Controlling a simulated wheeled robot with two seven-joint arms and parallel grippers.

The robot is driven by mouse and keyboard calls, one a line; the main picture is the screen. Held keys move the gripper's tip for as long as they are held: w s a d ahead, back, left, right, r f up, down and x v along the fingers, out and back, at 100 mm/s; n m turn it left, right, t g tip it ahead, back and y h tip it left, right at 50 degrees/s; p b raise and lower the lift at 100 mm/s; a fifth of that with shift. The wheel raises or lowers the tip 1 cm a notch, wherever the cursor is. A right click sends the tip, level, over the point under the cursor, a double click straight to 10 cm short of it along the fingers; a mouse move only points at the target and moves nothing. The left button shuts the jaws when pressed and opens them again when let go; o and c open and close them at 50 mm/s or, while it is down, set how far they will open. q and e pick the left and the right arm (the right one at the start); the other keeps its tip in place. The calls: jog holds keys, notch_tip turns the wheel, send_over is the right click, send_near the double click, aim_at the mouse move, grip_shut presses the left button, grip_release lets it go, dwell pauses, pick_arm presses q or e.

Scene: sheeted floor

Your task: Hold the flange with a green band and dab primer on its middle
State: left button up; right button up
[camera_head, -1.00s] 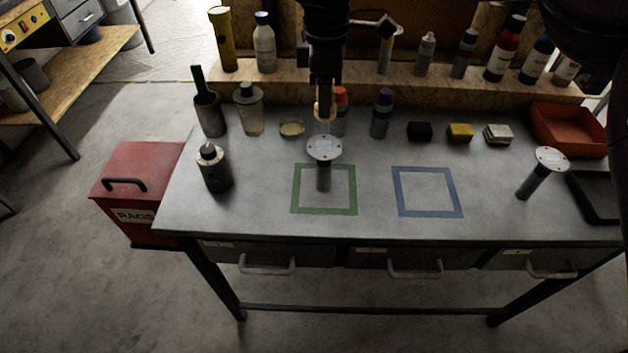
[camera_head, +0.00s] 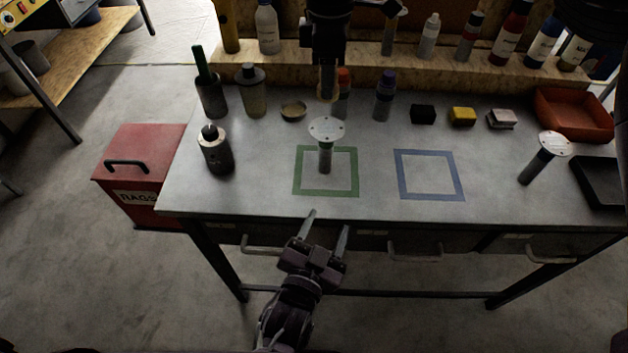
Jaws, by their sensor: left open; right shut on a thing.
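A flange with a pale round plate (camera_head: 327,129) stands upright on its grey stem inside the green taped square (camera_head: 325,194). I cannot make out a green band on its stem. My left gripper (camera_head: 327,226) is open and empty at the table's front edge, below the green square.
A blue taped square (camera_head: 430,196) lies bare on the table. Behind stand a shallow tan dish (camera_head: 293,110), a purple-capped bottle (camera_head: 384,96) and small blocks (camera_head: 462,117). A grey canister (camera_head: 215,150) stands left; a red tray (camera_head: 575,132) and black tray (camera_head: 600,184) lie right.

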aim_at(326, 137)
pick_arm(q)
jog(key=w+a+r+n+t+y, duration=0.2)
jog(key=w+r+n, duration=0.3)
jog(key=w+r, duration=0.2)
jog(key=w, duration=0.3)
jog(key=w+d, duration=0.1)
jog(key=w, duration=0.7)
jog(key=shift+d+f, duration=0.15)
jog(key=shift+d, duration=0.1)
grip_shut()
